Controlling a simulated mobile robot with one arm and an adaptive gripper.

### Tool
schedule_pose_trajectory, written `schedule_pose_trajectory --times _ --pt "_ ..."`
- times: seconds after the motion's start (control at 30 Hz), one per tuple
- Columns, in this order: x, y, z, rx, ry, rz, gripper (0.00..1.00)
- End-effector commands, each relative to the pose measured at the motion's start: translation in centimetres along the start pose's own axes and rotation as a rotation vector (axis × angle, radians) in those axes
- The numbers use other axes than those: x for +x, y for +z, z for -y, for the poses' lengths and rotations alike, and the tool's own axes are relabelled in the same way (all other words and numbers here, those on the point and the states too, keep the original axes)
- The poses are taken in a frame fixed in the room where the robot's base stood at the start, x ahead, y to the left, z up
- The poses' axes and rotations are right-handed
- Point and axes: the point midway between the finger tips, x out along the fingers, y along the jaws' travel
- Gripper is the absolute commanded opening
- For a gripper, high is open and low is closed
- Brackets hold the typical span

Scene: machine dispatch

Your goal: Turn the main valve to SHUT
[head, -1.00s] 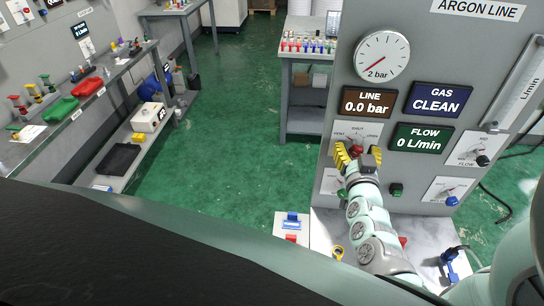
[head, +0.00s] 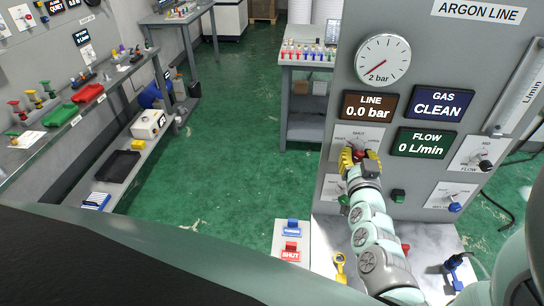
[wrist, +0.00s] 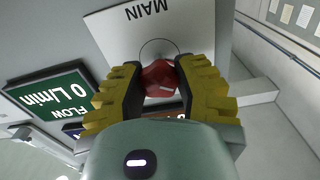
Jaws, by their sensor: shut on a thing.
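The main valve's red knob (head: 360,155) sits on a white plate (head: 356,136) on the grey ARGON LINE panel. SHUT is marked at the top of the plate, with other marks to either side. My gripper (head: 359,163) is at the knob, its yellow-backed fingers on both sides of it. In the wrist view the red knob (wrist: 160,80) is between the dark pads of my gripper (wrist: 160,88), which is shut on it. The word MAIN shows upside down on the plate (wrist: 143,30). The fingers cover much of the knob, and I cannot tell where it points.
The gauge (head: 383,60) is above the valve. Displays read LINE 0.0 bar (head: 369,106), GAS CLEAN (head: 443,103) and FLOW 0 L/min (head: 424,144). A flow knob (head: 485,165), a blue knob (head: 455,207) and a green button (head: 398,196) are nearby.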

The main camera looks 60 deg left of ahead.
Motion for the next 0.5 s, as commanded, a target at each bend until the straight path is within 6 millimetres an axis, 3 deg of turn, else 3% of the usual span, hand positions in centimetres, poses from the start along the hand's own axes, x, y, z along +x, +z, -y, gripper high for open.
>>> schedule_pose_trajectory --times 0.5 --pt "-0.03 0.6 -0.36 0.188 0.007 -0.006 0.0"
